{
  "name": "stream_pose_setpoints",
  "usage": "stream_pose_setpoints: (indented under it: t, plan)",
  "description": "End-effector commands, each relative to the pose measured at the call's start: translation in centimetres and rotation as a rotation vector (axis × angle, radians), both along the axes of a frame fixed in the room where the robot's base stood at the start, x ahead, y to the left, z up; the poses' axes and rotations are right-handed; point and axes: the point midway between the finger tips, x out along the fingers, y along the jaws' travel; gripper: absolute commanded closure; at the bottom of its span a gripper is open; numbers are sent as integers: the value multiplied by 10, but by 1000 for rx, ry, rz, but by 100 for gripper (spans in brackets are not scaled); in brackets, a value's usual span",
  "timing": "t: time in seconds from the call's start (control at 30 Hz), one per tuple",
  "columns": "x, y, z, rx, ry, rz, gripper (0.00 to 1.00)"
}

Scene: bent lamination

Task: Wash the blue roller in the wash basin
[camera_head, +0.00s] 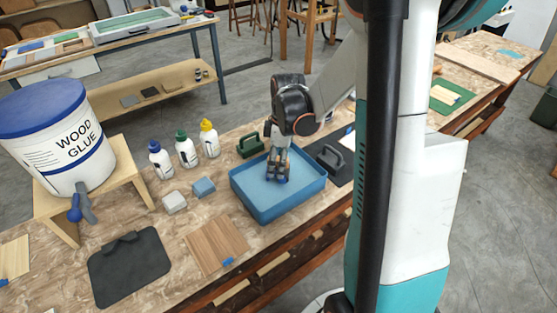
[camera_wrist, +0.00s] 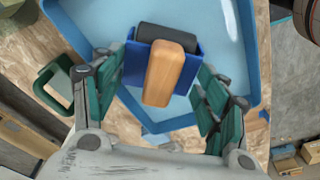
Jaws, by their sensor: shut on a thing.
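The blue wash basin (camera_head: 243,203) stands on the workbench and holds pale blue water. It also fills the upper part of the wrist view (camera_wrist: 250,60). My gripper (camera_head: 278,176) reaches down inside the basin walls. In the wrist view my gripper (camera_wrist: 163,85) is shut on the blue roller (camera_wrist: 195,65), with a finger on each side of its blue body. The roller has a wooden handle pointing toward the palm and a dark cylinder at its far side. In the head view the roller is mostly hidden by the fingers. I cannot tell how deep it sits in the water.
A glue bucket (camera_head: 50,140) stands on a stool.

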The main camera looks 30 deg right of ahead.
Motion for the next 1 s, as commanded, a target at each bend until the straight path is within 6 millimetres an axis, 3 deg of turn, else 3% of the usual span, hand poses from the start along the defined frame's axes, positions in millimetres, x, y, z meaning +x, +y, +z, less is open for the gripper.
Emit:
stream_pose_setpoints:
  t: [0.63, 1.0]
  plan:
    - [-1, 20, 44, 0, 0, 0, 55]
    - [-1, 22, 47, 0, 0, 0, 55]
